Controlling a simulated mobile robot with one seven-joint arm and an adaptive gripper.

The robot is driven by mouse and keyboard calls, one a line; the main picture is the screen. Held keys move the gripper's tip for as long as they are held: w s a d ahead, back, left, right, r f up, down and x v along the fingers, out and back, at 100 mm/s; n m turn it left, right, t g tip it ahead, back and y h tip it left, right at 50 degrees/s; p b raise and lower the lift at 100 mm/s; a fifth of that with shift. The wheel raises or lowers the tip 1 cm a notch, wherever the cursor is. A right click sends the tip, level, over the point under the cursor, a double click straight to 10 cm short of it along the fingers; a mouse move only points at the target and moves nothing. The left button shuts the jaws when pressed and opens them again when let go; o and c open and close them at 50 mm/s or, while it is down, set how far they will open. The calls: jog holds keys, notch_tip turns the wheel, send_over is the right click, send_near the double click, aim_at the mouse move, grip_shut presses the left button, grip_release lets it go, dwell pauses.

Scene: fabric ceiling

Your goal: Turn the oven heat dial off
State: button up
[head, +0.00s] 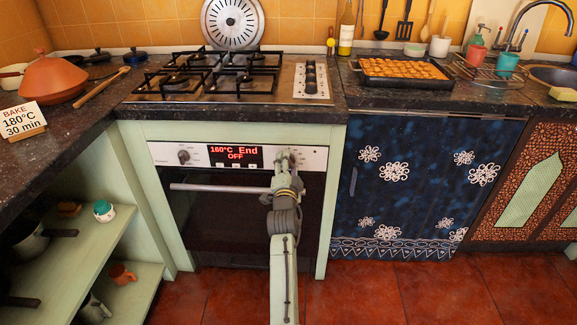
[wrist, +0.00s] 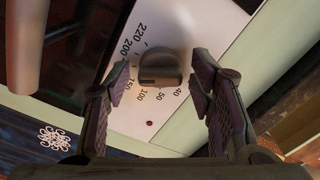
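The oven (head: 240,220) has a white control panel (head: 310,158) with a red-lit display (head: 235,155) reading "160°C End OFF". The grey heat dial (wrist: 160,66) shows in the wrist view, with numbers from 40 to 220 around it. Its grip bar lies crosswise in that view; I cannot tell which number it points at. In the head view my gripper (head: 287,162) is at the panel's right end and largely hides this dial. In the wrist view my gripper (wrist: 161,78) is open, one finger on each side of the dial, with visible gaps.
A second knob (head: 184,156) sits left of the display. The oven door handle (head: 220,188) runs just below the panel, near my wrist. A gas hob (head: 215,75) is above. A card (head: 22,120) on the left counter reads "BAKE 180°C 30 min". A filled baking tray (head: 405,83) stands right.

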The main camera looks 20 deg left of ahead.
jog(key=c, duration=1)
